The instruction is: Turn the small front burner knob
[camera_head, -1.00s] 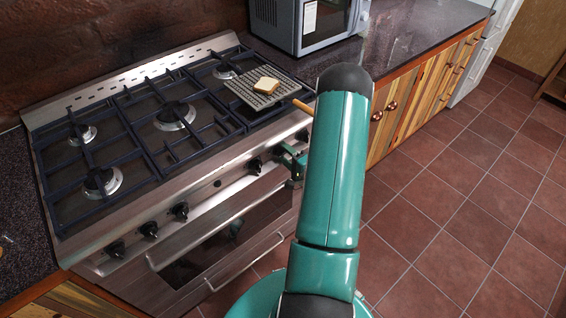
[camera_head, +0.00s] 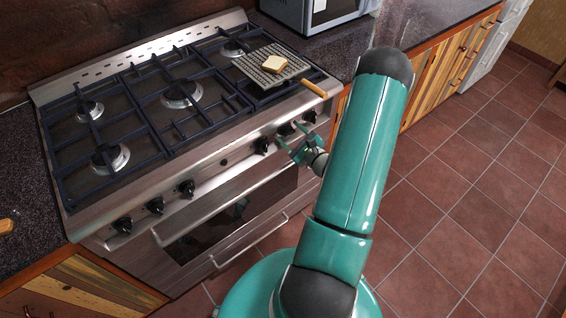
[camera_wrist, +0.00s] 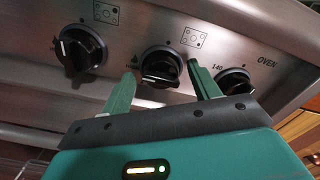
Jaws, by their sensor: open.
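A row of black knobs runs along the stove's steel front panel. In the wrist view, the middle black knob (camera_wrist: 160,66) lies between the tips of my gripper (camera_wrist: 161,70). A small burner diagram is printed at its upper right. My gripper is open, one green finger on each side of this knob; I cannot tell whether they touch it. Another burner knob (camera_wrist: 80,50) is on the left, and the oven knob (camera_wrist: 237,82) is on the right beside the right finger. In the head view, my gripper (camera_head: 296,142) is at the right end of the panel.
Open tiled floor (camera_head: 460,200) lies to the right.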

